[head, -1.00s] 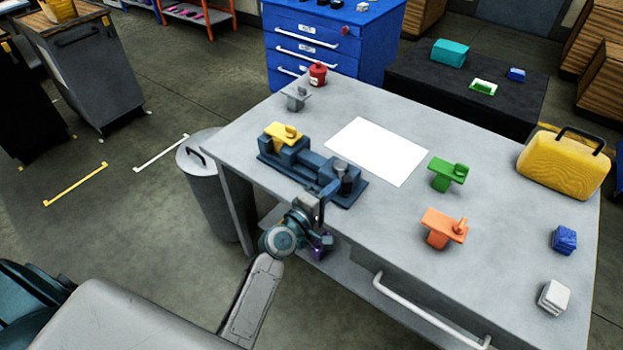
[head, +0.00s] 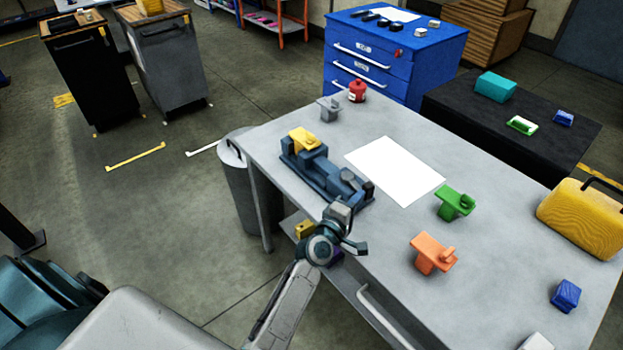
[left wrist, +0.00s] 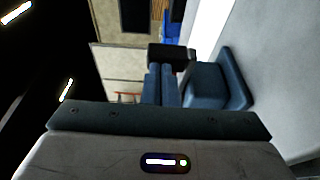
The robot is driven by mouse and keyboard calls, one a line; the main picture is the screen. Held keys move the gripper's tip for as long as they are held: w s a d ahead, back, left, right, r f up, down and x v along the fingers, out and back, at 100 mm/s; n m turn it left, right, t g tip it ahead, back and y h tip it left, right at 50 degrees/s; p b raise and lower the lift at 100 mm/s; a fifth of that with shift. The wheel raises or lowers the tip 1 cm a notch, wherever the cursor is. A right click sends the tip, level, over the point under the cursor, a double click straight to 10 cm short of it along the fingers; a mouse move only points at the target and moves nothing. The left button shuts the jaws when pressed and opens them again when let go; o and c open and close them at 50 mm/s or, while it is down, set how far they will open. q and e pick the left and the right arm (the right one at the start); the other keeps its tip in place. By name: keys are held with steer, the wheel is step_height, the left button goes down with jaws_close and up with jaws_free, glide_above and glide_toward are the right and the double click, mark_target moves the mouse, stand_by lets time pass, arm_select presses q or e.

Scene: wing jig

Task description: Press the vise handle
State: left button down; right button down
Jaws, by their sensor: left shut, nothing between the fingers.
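The blue vise (head: 312,172) sits near the left front edge of the grey workbench (head: 300,125), with a yellow piece (head: 304,140) on its far-left end. A dark part at its near-right end (head: 354,184) shows, but I cannot tell its handle apart clearly. My left gripper (head: 341,210) is just in front of that end, over the bench edge, shut and empty. Whether it touches the vise is unclear. In the left wrist view, the shut fingers (left wrist: 162,84) point past blue vise parts (left wrist: 212,85) close on their right. My right gripper is not in view.
An orange piece (head: 433,254), a green piece (head: 455,203) and a white sheet (head: 396,170) lie right of the vise. A red canister (head: 357,91) and grey piece (head: 329,109) stand behind it. A grey bin (head: 248,190) stands left of the bench.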

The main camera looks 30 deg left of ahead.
arm_select(q)
steer(key=shift+w+d+r, duration=0.1)
steer(key=shift+w+d, duration=0.05)
steer(key=shift+d, duration=0.1)
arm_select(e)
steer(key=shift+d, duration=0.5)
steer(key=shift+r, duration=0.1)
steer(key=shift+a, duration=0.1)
